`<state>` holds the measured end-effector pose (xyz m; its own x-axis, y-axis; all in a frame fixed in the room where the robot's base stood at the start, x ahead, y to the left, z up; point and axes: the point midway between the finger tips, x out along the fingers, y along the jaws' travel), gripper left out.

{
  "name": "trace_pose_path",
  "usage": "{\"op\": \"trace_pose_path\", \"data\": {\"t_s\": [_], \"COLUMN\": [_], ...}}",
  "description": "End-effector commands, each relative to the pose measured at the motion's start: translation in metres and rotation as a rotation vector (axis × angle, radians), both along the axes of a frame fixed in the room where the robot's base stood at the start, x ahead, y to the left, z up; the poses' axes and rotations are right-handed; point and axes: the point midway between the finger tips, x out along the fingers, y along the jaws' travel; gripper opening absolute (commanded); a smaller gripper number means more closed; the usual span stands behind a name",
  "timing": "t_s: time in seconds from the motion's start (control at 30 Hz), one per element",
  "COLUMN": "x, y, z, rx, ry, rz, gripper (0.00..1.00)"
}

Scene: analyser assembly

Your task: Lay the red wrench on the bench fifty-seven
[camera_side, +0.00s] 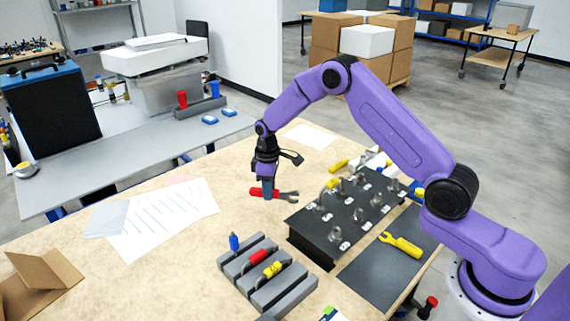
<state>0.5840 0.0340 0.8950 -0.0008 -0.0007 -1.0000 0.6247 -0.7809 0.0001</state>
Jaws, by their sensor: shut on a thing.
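My gripper (268,188) is shut on the red wrench (283,195), gripping it near its red handle. The wrench lies roughly level, with its grey open jaw pointing right. It appears to be over the tan bench (190,250), left of the black block; I cannot tell whether it touches the surface. The lower part of the gripper covers some of the handle.
A black block (318,245) with metal fittings stands right of the gripper. A yellow wrench (401,244) lies on a dark mat (370,285). A grey slotted rack (285,288) holds coloured tools in front. Printed sheets (160,220) lie at left.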

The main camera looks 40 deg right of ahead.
Motion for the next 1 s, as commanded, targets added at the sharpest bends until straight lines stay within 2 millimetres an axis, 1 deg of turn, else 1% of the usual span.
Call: {"op": "trace_pose_path", "data": {"t_s": [0.03,0.1,0.2,0.37,0.8,1.0], "x": [-0.004,-0.007,-0.010,-0.010,-0.010,-0.010], "y": [0.009,0.018,0.024,0.026,0.025,0.025], "z": [-0.005,-0.009,-0.013,-0.021,-0.062,-0.072], "rx": [0.000,0.000,0.000,0.000,0.000,0.000], "ry": [0.002,0.000,0.000,0.000,0.000,0.000], "rz": [0.038,0.077,0.107,0.114,0.111,0.112], "gripper": [0.00,0.00,0.00,0.00,0.00,0.00]}}
